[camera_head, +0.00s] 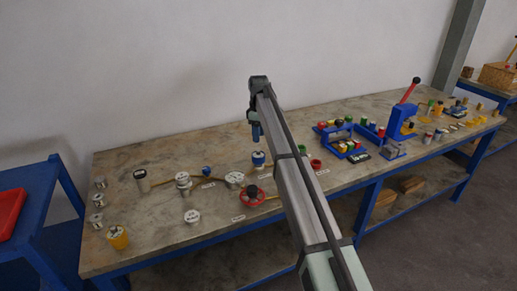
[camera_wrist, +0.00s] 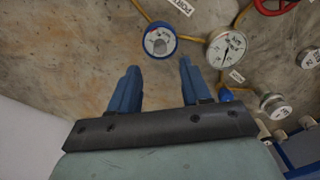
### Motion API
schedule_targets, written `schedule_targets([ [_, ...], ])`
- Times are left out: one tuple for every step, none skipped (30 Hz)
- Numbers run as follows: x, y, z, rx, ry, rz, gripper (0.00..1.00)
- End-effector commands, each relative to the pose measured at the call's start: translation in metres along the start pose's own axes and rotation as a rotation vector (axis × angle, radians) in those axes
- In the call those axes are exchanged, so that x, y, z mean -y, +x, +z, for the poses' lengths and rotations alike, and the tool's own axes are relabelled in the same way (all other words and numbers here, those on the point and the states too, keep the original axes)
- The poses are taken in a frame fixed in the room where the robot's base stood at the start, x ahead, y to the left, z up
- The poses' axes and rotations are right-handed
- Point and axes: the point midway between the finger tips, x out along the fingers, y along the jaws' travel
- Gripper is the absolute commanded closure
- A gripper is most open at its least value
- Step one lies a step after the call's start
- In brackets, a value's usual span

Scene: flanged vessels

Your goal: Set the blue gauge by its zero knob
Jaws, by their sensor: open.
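The blue-rimmed gauge (camera_wrist: 148,41) is near the top centre of the wrist view, with a white dial and a grey round part at its middle. I cannot tell for sure whether that grey part is the zero knob. The blue gauge (camera_head: 258,155) also shows in the head view, standing on the bench just below the gripper. My gripper (camera_wrist: 159,68) is open and empty, its two blue fingers apart and pointing towards the gauge. In the head view the gripper (camera_head: 256,132) hangs above the gauge, not visibly touching it.
A white-faced gauge (camera_wrist: 228,50) stands beside it, with a small blue fitting (camera_wrist: 226,96) and yellow hoses near. A red handwheel (camera_head: 251,196) is on the bench's front part. Several metal flanged fittings stand left; a blue press (camera_head: 400,124) stands right.

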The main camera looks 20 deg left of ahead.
Motion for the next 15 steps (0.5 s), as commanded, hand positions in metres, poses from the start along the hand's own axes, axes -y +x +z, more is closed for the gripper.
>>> schedule_targets([
  [0.001, 0.011, 0.000, 0.001, 0.000, -0.001, 0.52],
  [0.001, 0.016, 0.000, 0.001, 0.000, -0.002, 0.52],
  [0.001, 0.023, 0.000, 0.001, -0.001, -0.002, 0.52],
  [0.001, 0.028, 0.000, 0.001, -0.001, -0.002, 0.52],
  [0.001, 0.032, 0.000, 0.000, -0.001, -0.001, 0.52],
  [0.001, 0.039, 0.000, 0.000, -0.001, -0.001, 0.52],
  [0.001, 0.043, 0.000, 0.000, -0.001, -0.001, 0.52],
  [0.001, 0.048, 0.000, 0.000, -0.001, -0.001, 0.52],
  [0.001, 0.052, 0.000, 0.000, -0.001, -0.001, 0.52],
  [0.001, 0.055, 0.000, 0.000, -0.001, -0.001, 0.52],
  [0.001, 0.058, 0.000, 0.000, -0.001, -0.001, 0.52],
  [0.000, 0.062, 0.000, 0.000, -0.001, 0.000, 0.52],
  [0.000, 0.065, 0.000, -0.001, -0.001, 0.000, 0.52],
  [0.000, 0.067, 0.000, -0.001, -0.001, 0.000, 0.52],
  [0.000, 0.069, 0.000, -0.001, -0.001, 0.000, 0.52],
])
